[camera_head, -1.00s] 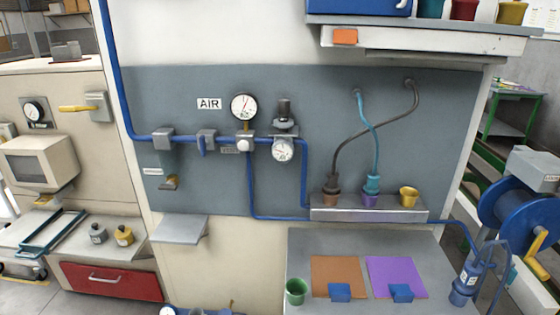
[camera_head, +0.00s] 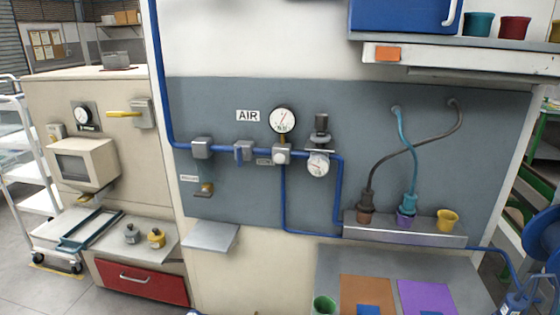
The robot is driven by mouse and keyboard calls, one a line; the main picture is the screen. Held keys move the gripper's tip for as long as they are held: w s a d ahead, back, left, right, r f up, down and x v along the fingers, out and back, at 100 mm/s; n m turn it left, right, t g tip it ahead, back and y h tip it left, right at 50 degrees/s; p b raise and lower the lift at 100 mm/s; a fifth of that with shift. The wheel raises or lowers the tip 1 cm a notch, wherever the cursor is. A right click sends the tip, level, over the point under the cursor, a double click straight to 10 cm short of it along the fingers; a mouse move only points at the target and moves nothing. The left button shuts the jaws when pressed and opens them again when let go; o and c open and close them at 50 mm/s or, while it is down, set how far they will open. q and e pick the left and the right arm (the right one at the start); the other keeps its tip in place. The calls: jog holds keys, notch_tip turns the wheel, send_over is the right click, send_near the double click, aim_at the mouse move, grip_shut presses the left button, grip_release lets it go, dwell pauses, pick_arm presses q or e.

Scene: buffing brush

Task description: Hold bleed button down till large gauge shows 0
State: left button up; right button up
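A smaller gauge (camera_head: 318,164) hangs under the regulator (camera_head: 321,124) to the right. Nothing touches the button. Neither of my grippers shows.
A blue valve handle (camera_head: 240,153) and a grey box (camera_head: 202,149) sit left on the pipe. A small grey shelf (camera_head: 211,237) juts out below. A cup rack (camera_head: 405,229) and a workbench (camera_head: 330,268) are at lower right. The space before the gauges is clear.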

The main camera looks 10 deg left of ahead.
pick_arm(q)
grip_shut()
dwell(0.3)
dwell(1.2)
